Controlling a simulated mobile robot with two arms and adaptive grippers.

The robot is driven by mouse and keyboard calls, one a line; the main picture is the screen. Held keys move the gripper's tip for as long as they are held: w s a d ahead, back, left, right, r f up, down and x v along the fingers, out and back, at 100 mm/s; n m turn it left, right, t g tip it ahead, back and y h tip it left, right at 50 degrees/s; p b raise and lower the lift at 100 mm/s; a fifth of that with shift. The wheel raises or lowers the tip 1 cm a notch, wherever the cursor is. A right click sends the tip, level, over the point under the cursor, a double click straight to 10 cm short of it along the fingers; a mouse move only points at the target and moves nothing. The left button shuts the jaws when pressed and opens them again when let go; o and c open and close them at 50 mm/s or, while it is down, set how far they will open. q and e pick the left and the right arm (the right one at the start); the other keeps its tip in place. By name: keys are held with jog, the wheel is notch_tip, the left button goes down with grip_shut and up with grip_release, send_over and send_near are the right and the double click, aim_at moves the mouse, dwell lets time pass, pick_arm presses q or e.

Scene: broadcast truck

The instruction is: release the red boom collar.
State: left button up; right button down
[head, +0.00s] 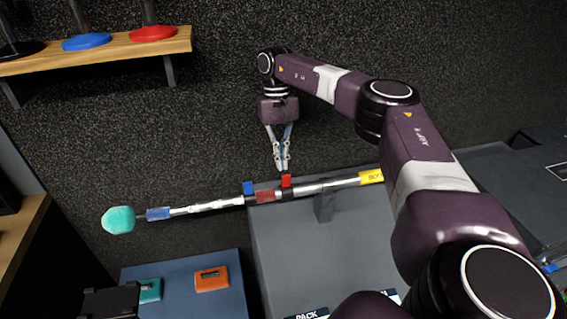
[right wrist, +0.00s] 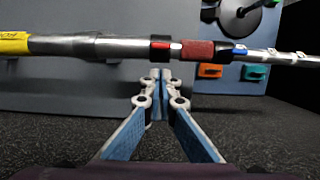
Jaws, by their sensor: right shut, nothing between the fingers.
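The boom pole (head: 215,205) lies slightly tilted across the view, with a teal foam tip (head: 118,220) at its left end. A small bright red collar (head: 286,181) sits on the pole, with a dark red sleeve (head: 265,196) and a blue collar (head: 248,188) to its left. My right gripper (head: 282,168) is shut and empty, pointing down, its tips very close to the red collar. In the right wrist view the gripper tips (right wrist: 160,74) are together just below the pole, near the red collar (right wrist: 160,45); I cannot tell if they touch. My left gripper is out of view.
The pole passes over a grey case (head: 285,260) on a support (head: 324,207). A blue case (head: 220,262) at lower left bears an orange box (head: 211,279) and a teal box (head: 150,290). A wooden shelf (head: 110,48) is on the dark wall at upper left.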

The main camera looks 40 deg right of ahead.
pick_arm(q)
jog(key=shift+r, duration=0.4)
pick_arm(e)
jog(key=shift+s+a, duration=0.5)
jog(key=shift+s, duration=0.4)
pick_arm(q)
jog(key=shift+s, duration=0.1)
